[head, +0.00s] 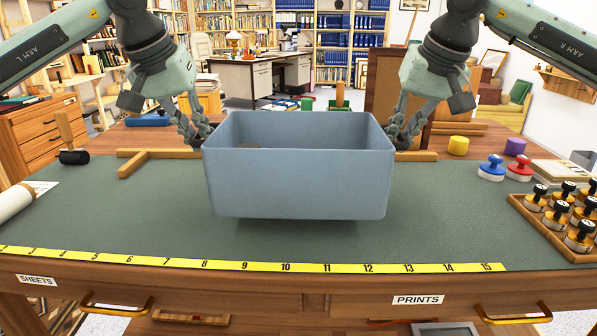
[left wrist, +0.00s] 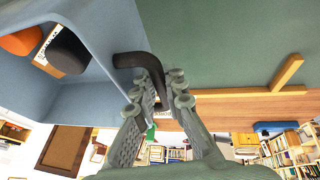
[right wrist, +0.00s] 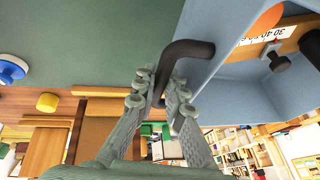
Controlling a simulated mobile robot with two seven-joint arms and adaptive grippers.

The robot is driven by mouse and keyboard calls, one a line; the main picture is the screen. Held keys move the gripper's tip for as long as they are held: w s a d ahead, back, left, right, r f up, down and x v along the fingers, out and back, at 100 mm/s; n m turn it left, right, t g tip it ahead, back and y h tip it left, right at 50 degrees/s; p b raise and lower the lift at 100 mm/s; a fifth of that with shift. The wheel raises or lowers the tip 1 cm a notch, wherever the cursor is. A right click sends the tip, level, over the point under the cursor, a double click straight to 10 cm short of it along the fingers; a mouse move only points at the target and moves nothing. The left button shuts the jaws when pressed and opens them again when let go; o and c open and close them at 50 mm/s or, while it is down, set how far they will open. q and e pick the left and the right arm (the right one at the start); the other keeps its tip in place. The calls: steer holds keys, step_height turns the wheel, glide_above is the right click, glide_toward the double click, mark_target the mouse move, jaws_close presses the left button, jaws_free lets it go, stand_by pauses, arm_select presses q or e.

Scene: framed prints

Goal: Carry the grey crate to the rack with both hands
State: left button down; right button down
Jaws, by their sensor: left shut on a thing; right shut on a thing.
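The grey crate (head: 297,182) is blue-grey and open-topped, roughly level above the green mat, with a shadow beneath it. My left gripper (head: 196,137) is at its left end, shut on a dark bar handle (left wrist: 133,60). My right gripper (head: 402,137) is at its right end, shut on the matching handle (right wrist: 190,47). Inside the crate, the left wrist view shows an orange round thing (left wrist: 20,40) and a dark round thing (left wrist: 68,50). The crate's front wall hides most of its contents in the head view. I cannot tell which thing is the rack.
Wooden strips (head: 133,165) lie on the mat (head: 120,215) behind the crate. A roller (head: 73,157) and white roll (head: 15,200) are at left. Blue and red stamps (head: 491,167) and a tray of black-knobbed stamps (head: 524,207) are at right. The mat's front is clear behind a yellow ruler (head: 245,265).

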steer(key=shift+r, duration=0.1)
